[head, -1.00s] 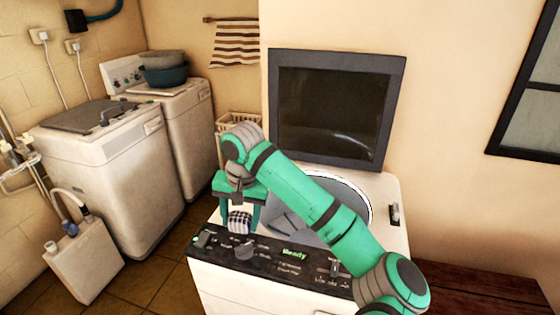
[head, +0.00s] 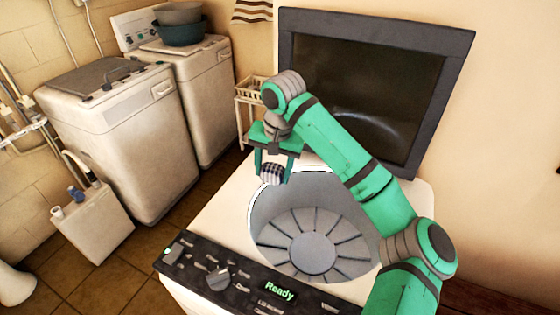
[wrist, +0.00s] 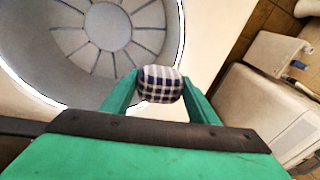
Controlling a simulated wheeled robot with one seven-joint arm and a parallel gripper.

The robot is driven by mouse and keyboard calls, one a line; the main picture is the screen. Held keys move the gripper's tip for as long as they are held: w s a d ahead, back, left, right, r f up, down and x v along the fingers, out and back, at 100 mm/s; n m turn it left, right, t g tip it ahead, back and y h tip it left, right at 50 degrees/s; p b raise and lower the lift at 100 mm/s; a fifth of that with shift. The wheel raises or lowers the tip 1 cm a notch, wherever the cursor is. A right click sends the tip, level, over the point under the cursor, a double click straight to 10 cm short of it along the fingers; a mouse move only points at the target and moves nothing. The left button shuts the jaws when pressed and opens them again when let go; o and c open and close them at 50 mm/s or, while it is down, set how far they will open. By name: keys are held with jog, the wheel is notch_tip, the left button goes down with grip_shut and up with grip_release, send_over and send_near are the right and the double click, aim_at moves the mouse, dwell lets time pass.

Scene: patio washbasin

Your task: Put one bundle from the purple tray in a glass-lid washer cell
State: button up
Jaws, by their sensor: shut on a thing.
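My gripper (head: 274,172) is shut on a rolled bundle (head: 271,174) in dark blue and white check. The bundle also shows between the green fingers in the wrist view (wrist: 160,84). A top-loading washer (head: 215,235) stands in front of me with its dark glass lid (head: 362,90) raised. Its round drum (head: 312,253) is open, with radial wedge-shaped sections around a hub, and I see nothing lying in them. The bundle is above the left rear part of the drum's rim in the head view. The purple tray is not in view.
The washer's control panel (head: 250,284) reads "Ready". Two more white washers stand at the left, the nearer one (head: 120,150) with its lid down, the farther with stacked basins (head: 180,27). A wire basket rack (head: 250,98) stands behind. A white container (head: 93,225) is on the floor.

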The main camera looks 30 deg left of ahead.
jog(key=shift+w+f, duration=0.15)
jog(key=shift+f, duration=14.9)
jog(key=o, duration=1.3)
jog(key=r, duration=0.3)
jog(key=d+r, duration=0.1)
jog(key=r, duration=0.6)
jog(key=shift+s+d+r, duration=0.35)
jog(key=shift+s+d, duration=0.05)
jog(key=shift+f, duration=0.15)
